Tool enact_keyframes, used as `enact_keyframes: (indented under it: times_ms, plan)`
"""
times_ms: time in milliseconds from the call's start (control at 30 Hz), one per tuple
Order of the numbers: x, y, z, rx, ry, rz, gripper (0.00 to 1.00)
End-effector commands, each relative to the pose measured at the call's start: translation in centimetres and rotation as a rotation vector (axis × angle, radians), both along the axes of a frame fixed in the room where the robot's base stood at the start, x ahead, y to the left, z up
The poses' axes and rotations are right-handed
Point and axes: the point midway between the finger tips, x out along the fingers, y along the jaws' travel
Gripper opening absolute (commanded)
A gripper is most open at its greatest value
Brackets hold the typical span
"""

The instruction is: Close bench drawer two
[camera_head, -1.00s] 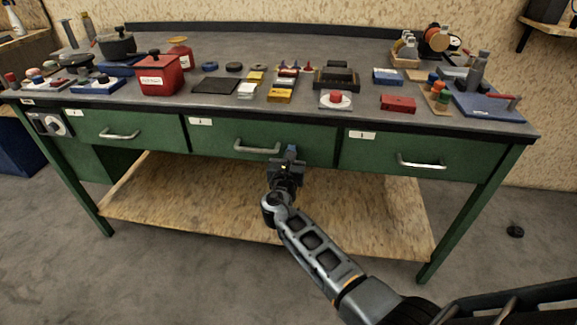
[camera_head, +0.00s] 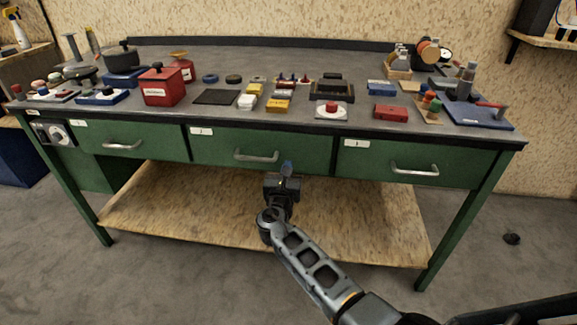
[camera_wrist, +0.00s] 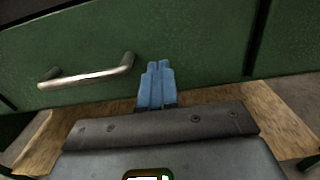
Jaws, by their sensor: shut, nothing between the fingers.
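The bench has three green drawers side by side. The middle drawer, labelled 2 (camera_head: 225,143), has a silver bar handle (camera_head: 256,156). Its front looks about flush with its neighbours; a small gap cannot be ruled out. In the wrist view the handle (camera_wrist: 88,78) is left of my fingers, in front of a green drawer face (camera_wrist: 200,35). My gripper (camera_head: 287,167) is shut and empty, in front of the drawer's lower edge, right of the handle. Its blue fingertips (camera_wrist: 159,68) are together and point at the drawer face. They appear apart from it.
The left drawer (camera_head: 150,143) and right drawer (camera_head: 410,163) look closed. The bench top (camera_head: 320,65) holds a red box (camera_head: 162,87), a blue tray and several small items. A wooden lower shelf (camera_head: 180,205) lies under the drawers.

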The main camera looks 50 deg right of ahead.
Motion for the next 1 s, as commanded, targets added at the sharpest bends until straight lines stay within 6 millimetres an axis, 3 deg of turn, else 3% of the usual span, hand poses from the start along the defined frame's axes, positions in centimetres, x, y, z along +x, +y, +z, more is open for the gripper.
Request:
enact_keyframes:
  times_ms: [500, 1000]
  plan:
    - [-5.0, 7.1, -0.1, -0.001, 0.001, 0.003, 0.0]
    - [-6.2, 8.5, -0.4, 0.012, -0.001, 0.006, 0.0]
